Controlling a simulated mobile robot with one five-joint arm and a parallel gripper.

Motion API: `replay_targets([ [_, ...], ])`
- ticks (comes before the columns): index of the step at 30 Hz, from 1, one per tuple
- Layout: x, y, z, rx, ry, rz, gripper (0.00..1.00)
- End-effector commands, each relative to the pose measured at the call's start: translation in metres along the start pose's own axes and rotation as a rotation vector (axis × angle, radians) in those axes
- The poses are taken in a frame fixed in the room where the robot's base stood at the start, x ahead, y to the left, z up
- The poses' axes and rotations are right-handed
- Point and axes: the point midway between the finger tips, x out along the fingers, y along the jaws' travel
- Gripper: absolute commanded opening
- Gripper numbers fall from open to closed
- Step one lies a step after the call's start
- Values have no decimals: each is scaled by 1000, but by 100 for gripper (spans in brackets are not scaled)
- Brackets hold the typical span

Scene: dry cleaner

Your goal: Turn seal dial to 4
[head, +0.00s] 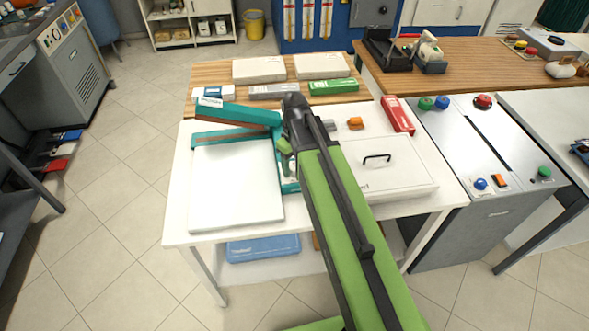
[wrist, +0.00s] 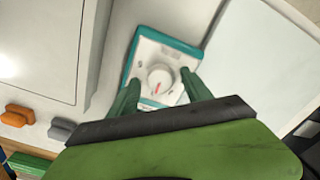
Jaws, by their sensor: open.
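The seal dial (wrist: 160,78) is a round white knob with a red pointer mark, on a pale panel (wrist: 146,50) edged in teal. In the wrist view the mark points roughly downward; the scale is too small to read. My gripper (wrist: 161,90) is open, with one green finger to each side of the dial's near side. I cannot tell whether either finger touches it. In the head view my gripper (head: 286,158) is over the teal sealer (head: 238,112), by its right end. My arm hides the dial there.
A white pad (head: 235,185) lies left of my gripper. A white case with a black handle (head: 385,180) stands close on the right. Orange and grey small pieces (head: 355,123) and a red box (head: 397,114) lie behind it. Boxes (head: 259,69) line the back shelf.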

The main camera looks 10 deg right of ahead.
Motion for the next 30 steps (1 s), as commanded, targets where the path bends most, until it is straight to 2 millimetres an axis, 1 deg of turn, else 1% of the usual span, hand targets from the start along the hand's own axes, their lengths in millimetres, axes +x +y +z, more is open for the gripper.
replay_targets([
  [3,-1,0,0,1,0,0,56],
  [16,-1,0,0,1,0,0,0],
  [23,-1,0,0,12,0,1,0],
  [30,-1,0,0,107,0,1,0],
])
